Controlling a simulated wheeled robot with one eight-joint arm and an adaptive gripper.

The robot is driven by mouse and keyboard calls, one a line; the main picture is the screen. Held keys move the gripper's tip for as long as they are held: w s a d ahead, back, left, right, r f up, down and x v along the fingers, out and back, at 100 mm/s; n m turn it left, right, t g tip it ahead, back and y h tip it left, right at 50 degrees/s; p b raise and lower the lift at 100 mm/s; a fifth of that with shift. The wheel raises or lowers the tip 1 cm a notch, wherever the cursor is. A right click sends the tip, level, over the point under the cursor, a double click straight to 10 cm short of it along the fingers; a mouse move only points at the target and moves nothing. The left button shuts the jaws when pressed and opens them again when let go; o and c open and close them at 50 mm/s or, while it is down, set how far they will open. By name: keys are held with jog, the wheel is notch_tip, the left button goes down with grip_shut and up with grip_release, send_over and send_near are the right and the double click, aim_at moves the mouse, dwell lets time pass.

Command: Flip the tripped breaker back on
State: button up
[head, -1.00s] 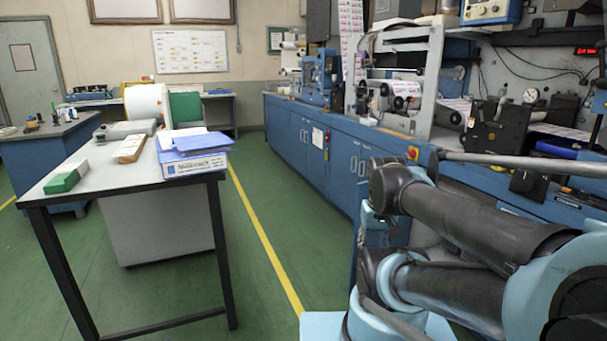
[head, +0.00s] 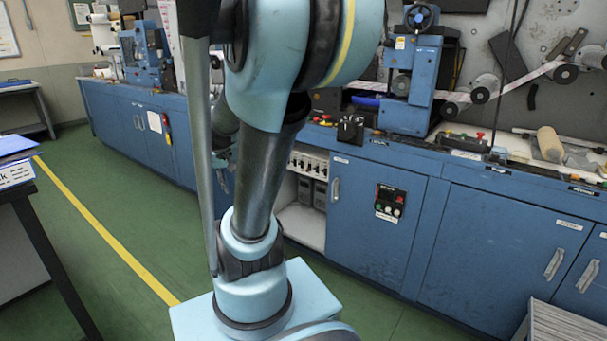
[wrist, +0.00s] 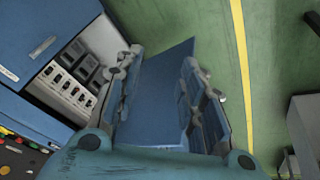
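A row of breakers (head: 309,163) sits on a pale panel at the top of an open compartment in the blue cabinet. In the wrist view the breakers (wrist: 74,80) are at the left, beside my gripper (wrist: 160,72). I cannot tell which breaker is tripped. My gripper is open, its two fingers wide apart. A blue panel (wrist: 160,95), which looks like the compartment's swung-out door, shows between the fingers; I cannot tell if they touch it. In the head view my gripper (head: 222,170) is mostly hidden behind my arm.
Closed blue cabinet doors (head: 375,215), one with a small control box (head: 389,203), stand right of the compartment. The rewinder (head: 412,80) is on top. A table (head: 20,190) stands at the left. Green floor (head: 85,235) with a yellow line is clear between them.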

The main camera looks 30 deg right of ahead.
jog(key=w+d+f+m+t+h, duration=0.1)
jog(key=w+d+m+h, duration=0.2)
jog(key=w+d, duration=0.75)
jog(key=w+d+f+m+h, duration=0.1)
jog(key=w+d+m+h, duration=0.15)
jog(key=w+d, duration=0.85)
jog(key=w+d+f+m+h, duration=0.1)
jog(key=w+d+f, duration=0.6)
jog(key=d, duration=0.3)
jog(key=w+d+f+m+h, duration=0.2)
jog(key=w+d+f, duration=0.4)
jog(key=d+f, duration=0.3)
jog(key=w+d+f+m+t+h, duration=0.1)
jog(key=w+d+f, duration=0.6)
jog(key=d, duration=0.4)
jog(key=shift+w+d+f+m, duration=0.35)
jog(key=shift+f, duration=0.5)
grip_shut()
